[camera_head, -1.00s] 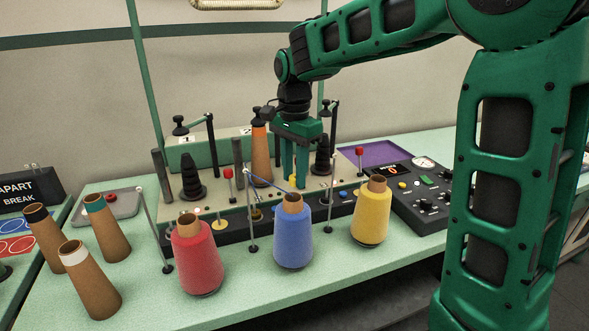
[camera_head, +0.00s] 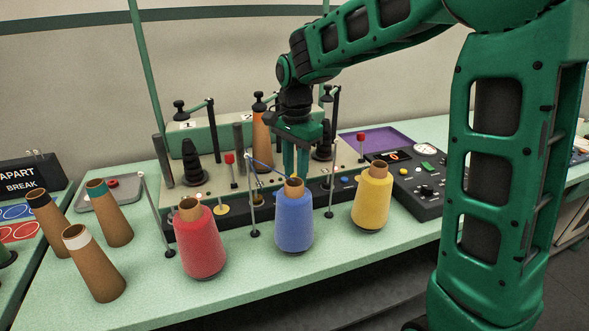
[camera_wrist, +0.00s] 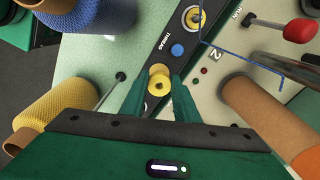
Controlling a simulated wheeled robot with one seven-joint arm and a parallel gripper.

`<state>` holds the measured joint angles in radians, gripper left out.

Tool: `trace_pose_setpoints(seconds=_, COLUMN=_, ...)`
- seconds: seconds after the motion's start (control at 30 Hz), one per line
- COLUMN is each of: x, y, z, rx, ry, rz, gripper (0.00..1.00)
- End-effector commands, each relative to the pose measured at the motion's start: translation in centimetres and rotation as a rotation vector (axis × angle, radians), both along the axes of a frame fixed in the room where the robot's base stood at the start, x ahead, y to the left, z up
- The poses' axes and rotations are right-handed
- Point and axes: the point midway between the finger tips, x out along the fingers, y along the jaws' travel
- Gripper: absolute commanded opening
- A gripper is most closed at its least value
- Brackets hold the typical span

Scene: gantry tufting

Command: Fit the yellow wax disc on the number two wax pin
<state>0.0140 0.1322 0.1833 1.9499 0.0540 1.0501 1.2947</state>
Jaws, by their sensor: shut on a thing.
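The yellow wax disc (camera_wrist: 161,87), small with a hole in its middle, is held between the fingertips of my gripper (camera_wrist: 161,93). A second yellow round part (camera_wrist: 158,69) shows just behind it over the dark front strip. I cannot tell whether the two touch, and no bare pin is visible there. The printed number 2 (camera_wrist: 214,55) lies on the pale deck beside the strip.
The blue thread cone (camera_head: 294,220) stands close in front of my gripper, between the red cone (camera_head: 201,245) and yellow cone (camera_head: 371,204). Thin upright thread guides (camera_head: 252,205) stand nearby. A brown tube (camera_head: 261,140) stands behind. Another yellow disc (camera_wrist: 193,18) sits farther along the strip.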

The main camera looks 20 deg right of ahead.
Motion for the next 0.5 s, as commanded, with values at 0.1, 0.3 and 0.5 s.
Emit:
trace_pose_setpoints(seconds=0.1, x=0.0, y=0.0, z=-0.5, rx=0.000, ry=0.000, rz=0.000, gripper=0.07)
trace_pose_setpoints(seconds=0.3, x=0.0, y=0.0, z=-1.3, rx=0.000, ry=0.001, rz=-0.001, gripper=0.07)
trace_pose_setpoints(seconds=0.5, x=0.0, y=-0.1, z=-1.8, rx=0.000, ry=0.000, rz=-0.001, gripper=0.07)
